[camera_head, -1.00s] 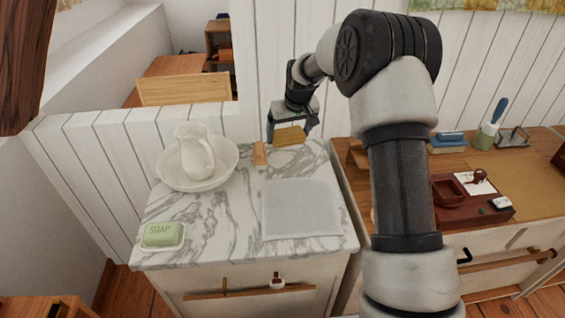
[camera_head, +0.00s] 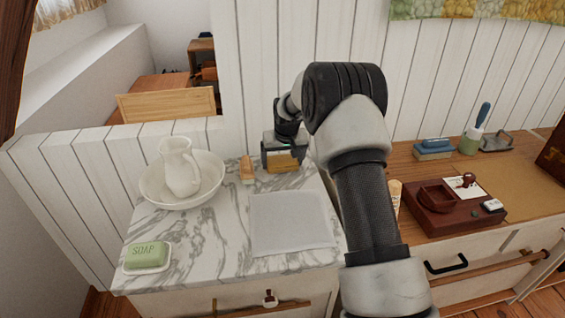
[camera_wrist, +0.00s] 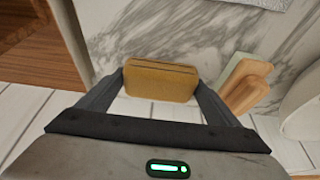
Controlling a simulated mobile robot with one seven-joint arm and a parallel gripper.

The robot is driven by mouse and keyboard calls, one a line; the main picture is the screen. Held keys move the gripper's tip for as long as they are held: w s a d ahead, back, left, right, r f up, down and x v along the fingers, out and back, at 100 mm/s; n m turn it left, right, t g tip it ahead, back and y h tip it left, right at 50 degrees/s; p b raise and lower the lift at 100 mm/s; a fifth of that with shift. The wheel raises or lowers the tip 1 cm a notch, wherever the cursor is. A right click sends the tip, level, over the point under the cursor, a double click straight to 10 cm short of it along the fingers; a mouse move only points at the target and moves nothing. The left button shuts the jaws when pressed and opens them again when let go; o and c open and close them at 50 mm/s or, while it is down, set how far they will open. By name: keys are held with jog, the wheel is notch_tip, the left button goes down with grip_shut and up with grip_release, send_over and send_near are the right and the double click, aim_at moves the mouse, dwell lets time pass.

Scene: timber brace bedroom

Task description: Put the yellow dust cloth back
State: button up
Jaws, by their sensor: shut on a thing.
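The yellow dust cloth (camera_head: 283,161) is a folded, mustard-coloured block at the back right of the marble washstand top (camera_head: 200,235). My gripper (camera_head: 281,166) is shut on it; in the wrist view the cloth (camera_wrist: 161,80) sits between both fingers of the gripper (camera_wrist: 160,88). Whether the cloth touches the marble or hangs just above it, I cannot tell. A light grey flat cloth or mat (camera_head: 290,222) lies on the marble in front of it.
A wooden brush-like piece (camera_head: 247,170) stands close left of my gripper. A white pitcher (camera_head: 178,168) in a basin (camera_head: 213,180) and green soap (camera_head: 147,250) on a dish are farther left. A desk with a dark red tray (camera_head: 455,215) is right. The plank wall (camera_head: 260,90) is close behind.

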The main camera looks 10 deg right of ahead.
jog(key=shift+f, duration=0.15)
jog(key=o, duration=0.8)
